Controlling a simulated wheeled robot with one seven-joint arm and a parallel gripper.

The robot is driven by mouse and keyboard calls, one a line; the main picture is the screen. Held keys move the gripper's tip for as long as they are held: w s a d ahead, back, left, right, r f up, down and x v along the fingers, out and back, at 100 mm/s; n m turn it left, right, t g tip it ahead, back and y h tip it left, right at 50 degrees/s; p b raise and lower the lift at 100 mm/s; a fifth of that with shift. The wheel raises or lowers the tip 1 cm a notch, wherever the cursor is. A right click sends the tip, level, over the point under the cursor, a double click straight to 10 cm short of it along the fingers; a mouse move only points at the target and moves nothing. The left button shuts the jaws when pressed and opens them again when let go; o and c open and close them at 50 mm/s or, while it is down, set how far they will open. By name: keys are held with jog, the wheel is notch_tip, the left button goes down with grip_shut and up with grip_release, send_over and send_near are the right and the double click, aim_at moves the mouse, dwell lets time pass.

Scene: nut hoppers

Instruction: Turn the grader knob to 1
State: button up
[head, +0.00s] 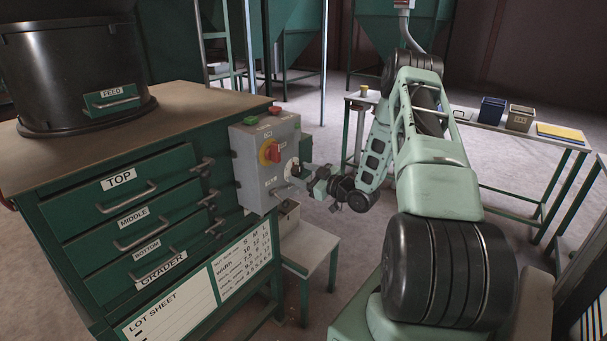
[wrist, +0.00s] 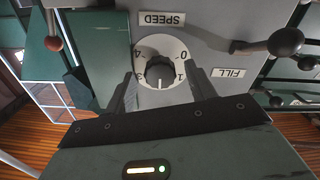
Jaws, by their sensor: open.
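The grader knob (wrist: 160,70) is a dark round knob on a white numbered dial (wrist: 150,48) below a SPEED label in the wrist view. Its white pointer line points down in that picture, between the 3 and the 1. My gripper (wrist: 160,78) is open, with one finger on each side of the knob. I cannot tell whether the fingers touch it. In the head view my gripper (head: 311,183) is at the right side of the grey control box (head: 248,172), and the dial is partly hidden.
A lever with a black ball (wrist: 285,42) sticks out right of the dial, and a red-balled lever (wrist: 53,43) is at left. A small stool (head: 310,245) is below.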

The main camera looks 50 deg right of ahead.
jog(key=c, duration=1)
jog(key=shift+o, duration=0.2)
jog(key=shift+f+n+b, duration=0.15)
jog(key=shift+n+b, duration=0.15)
jog(key=shift+b, duration=0.3)
jog(key=n+b, duration=0.2)
jog(key=b, duration=0.1)
jog(key=shift+f, duration=0.15)
jog(key=n+b, duration=0.3)
jog(key=b, duration=0.3)
jog(key=shift+f+n, duration=0.1)
jog(key=shift+n, duration=0.2)
jog(key=n+b, duration=0.3)
jog(key=b, duration=0.3)
jog(key=shift+n, duration=0.4)
jog(key=b, duration=0.1)
jog(key=n+b, duration=0.1)
jog(key=shift+r+n+b, duration=0.3)
jog(key=shift+b, duration=0.05)
